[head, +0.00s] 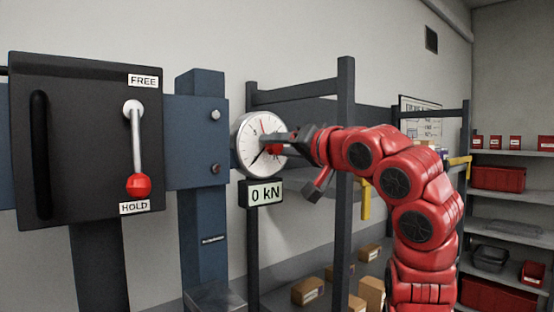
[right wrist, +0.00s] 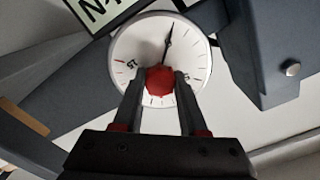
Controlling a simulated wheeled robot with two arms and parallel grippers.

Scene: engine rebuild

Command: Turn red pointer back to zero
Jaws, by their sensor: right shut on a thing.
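The round white gauge (head: 247,133) is fixed to the blue frame, and its face shows in the right wrist view (right wrist: 128,45), turned nearly upside down. Its black needle (right wrist: 169,35) points to the lower left in the head view. A thin red line (head: 262,126), seemingly the red pointer, shows near the top of the dial in the head view. My right gripper (head: 275,144) reaches in from the right. Its fingers (right wrist: 160,82) are shut on the red knob (right wrist: 160,79) at the dial's centre. The fingers and knob hide part of the face. My left gripper is not in view.
A black panel (head: 85,130) at left carries a red-knobbed lever (head: 138,184), down at HOLD. A dark shelf post (head: 346,95) stands close by my right arm. Boxes (head: 308,290) sit on shelving below.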

